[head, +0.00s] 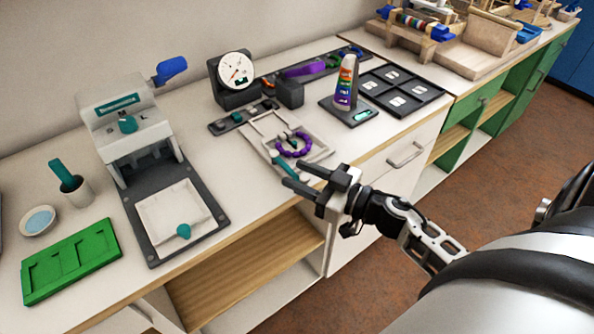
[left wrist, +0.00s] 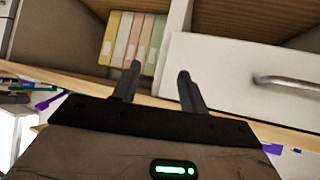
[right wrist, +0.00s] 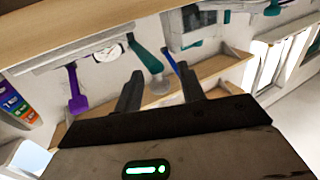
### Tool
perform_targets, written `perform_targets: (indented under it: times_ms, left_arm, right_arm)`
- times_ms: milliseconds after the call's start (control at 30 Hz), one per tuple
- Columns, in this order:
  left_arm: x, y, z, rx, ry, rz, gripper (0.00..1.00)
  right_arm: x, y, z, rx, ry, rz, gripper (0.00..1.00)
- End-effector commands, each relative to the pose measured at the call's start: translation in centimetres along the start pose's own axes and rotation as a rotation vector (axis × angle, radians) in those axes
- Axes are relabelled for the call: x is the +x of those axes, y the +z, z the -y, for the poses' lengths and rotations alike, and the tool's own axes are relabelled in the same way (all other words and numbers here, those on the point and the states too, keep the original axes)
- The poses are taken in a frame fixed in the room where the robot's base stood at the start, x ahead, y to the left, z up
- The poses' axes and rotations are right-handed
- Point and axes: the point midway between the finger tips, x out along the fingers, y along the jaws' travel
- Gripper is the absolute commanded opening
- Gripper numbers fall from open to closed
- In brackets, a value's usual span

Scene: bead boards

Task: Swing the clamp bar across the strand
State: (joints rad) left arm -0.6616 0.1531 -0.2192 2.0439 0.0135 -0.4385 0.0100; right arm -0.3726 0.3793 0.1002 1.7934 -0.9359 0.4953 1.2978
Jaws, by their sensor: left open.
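A pale bead board (head: 255,139) lies on the counter with a purple bead strand (head: 281,150) curved on it. A teal-handled bar (head: 283,167) lies at the board's near left side; I take it as the clamp bar. My right gripper (head: 291,174) is open at the counter's front edge, its tips close to that teal handle. In the right wrist view a teal handle (right wrist: 148,58) shows beyond and between the open fingers; contact cannot be told. My left gripper (left wrist: 155,84) is open and empty, before a drawer and shelf, and outside the head view.
A press (head: 130,130) with a white plate stands left, beside a green tray (head: 70,262). A dial gauge (head: 236,72) stands behind the board. A drawer handle (head: 405,155) juts out below.

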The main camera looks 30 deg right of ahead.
Motion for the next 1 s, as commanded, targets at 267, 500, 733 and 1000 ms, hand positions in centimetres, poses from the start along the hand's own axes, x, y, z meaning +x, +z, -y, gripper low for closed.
perform_targets:
  times_ms: [267,500,733,1000]
  left_arm:
    - [0.0,-0.3,0.0,-0.005,-0.003,-0.006,0.43]
    - [0.0,-0.3,0.0,-0.009,-0.004,-0.008,0.43]
    - [0.0,-0.3,0.0,-0.009,-0.004,-0.007,0.43]
    - [0.0,-0.3,0.0,-0.008,-0.004,-0.006,0.43]
  right_arm:
    - [1.4,0.0,0.1,0.000,-0.001,0.000,0.40]
    - [1.4,0.0,0.0,0.000,-0.001,0.000,0.26]
    - [1.3,0.0,0.0,-0.001,-0.001,0.000,0.00]
    - [2.1,0.0,0.1,-0.005,-0.074,0.001,0.00]
